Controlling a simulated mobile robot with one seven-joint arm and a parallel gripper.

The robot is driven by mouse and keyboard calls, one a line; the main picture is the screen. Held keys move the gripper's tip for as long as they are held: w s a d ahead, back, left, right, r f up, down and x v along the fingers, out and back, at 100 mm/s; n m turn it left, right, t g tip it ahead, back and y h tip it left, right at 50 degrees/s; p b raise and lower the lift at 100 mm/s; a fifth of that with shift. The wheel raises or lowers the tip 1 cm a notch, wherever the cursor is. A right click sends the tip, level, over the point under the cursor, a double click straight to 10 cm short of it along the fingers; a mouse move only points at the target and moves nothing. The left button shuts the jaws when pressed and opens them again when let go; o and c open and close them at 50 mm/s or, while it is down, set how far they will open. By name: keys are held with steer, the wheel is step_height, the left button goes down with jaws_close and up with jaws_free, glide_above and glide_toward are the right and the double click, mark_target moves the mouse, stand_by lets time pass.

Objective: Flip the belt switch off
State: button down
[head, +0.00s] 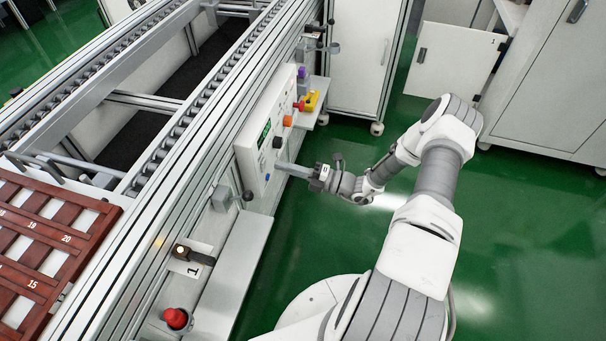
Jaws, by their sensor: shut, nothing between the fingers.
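A white control box (246,154) is mounted on the side of the conveyor frame. Its face has a small green display (264,134), a dark knob (278,142), an orange control (288,121) and a small blue control near my fingertips. I cannot tell which control is the belt switch or what position it is in. My gripper (283,166) is shut and empty, reaching left toward the lower part of the box. Its tips are at or very close to the box face; I cannot tell if they touch.
A yellow piece (312,101) and a purple knob (302,73) are at the box's far end. A black-balled lever (246,196), a lit fixture (181,250) and a red button (176,318) are nearer. A brown slotted tray (95,236) is left. Green floor is open right.

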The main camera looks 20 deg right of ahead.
mark_target(264, 165)
steer(key=shift+x, duration=1.3)
